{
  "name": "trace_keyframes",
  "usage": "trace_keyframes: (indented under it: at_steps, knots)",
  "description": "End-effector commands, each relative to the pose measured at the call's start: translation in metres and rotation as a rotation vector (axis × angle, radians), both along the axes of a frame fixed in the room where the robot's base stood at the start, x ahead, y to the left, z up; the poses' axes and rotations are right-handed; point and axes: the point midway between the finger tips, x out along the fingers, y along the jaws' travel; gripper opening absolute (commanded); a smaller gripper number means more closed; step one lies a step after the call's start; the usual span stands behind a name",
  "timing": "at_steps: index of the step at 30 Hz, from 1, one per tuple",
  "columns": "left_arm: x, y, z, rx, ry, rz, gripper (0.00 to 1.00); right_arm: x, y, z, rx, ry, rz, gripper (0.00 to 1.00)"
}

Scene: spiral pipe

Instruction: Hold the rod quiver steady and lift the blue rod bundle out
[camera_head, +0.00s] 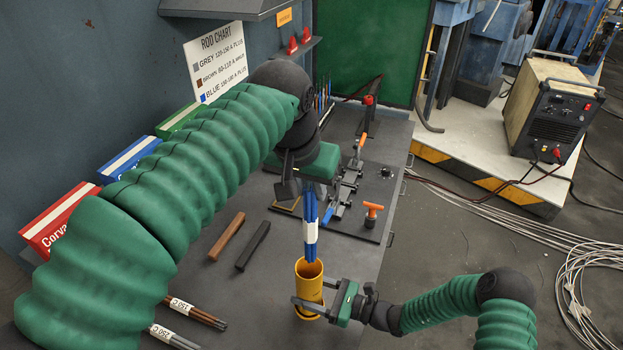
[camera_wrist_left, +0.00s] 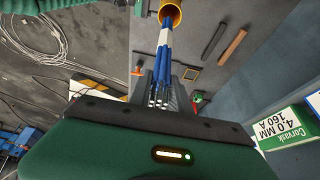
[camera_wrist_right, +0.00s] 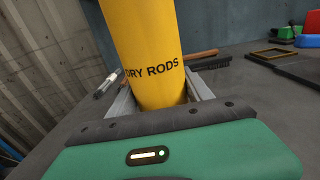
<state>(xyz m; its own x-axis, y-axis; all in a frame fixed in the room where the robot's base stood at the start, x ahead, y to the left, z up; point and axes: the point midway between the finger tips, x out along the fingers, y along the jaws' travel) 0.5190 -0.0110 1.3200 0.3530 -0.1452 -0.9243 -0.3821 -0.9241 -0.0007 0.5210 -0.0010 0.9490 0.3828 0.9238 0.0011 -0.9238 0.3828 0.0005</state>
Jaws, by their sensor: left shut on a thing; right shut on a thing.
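The blue rod bundle (camera_head: 311,226), with a white label band, hangs upright above the yellow rod quiver (camera_head: 309,270). In the head view its lower end is at the quiver's mouth; whether the tips are still inside is hard to tell. My left gripper (camera_head: 308,186) is shut on the upper end of the bundle, which also shows in the left wrist view (camera_wrist_left: 162,62). My right gripper (camera_head: 312,303) is shut around the quiver's lower part from the right. The quiver stands upright between its fingers in the right wrist view (camera_wrist_right: 150,50), marked "DRY RODS".
Brown (camera_head: 204,313) and grey (camera_head: 172,336) rod bundles lie at the bench's front left. A clamp fixture (camera_head: 350,190) stands behind. Red, blue and green boxes line the wall.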

Motion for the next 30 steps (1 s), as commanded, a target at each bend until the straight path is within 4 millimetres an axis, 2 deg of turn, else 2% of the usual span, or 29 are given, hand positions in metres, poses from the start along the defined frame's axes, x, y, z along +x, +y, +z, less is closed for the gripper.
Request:
trace_keyframes:
  at_steps: [4, 5, 10, 19, 22, 25, 30]
  knots:
    - [0.0, 0.0, 0.001, -0.001, -0.002, 0.0, 0.0, -0.001, 0.0, -0.001, -0.002, 0.003, 0.0, 0.0]
    - [0.0, 0.0, 0.001, -0.001, -0.002, 0.0, 0.0, -0.001, 0.0, -0.001, -0.002, 0.003, 0.0, 0.61]
    - [0.0, 0.0, 0.001, -0.001, -0.002, 0.0, 0.0, 0.0, 0.0, -0.001, -0.001, 0.002, 0.0, 0.83]
    - [0.0, 0.0, 0.001, -0.001, -0.002, 0.0, 0.0, -0.001, -0.001, 0.0, -0.001, 0.0, 0.0, 0.84]
    - [0.0, 0.0, 0.001, -0.001, -0.002, 0.0, 0.0, -0.003, -0.009, 0.0, -0.001, 0.0, -0.001, 0.84]
    - [0.0, 0.0, 0.001, -0.001, -0.002, 0.0, 0.0, -0.01, -0.027, 0.0, -0.001, 0.0, -0.004, 0.84]
    - [0.0, 0.0, 0.001, -0.001, -0.002, 0.0, 0.0, -0.027, -0.069, -0.001, 0.0, 0.002, -0.005, 0.84]
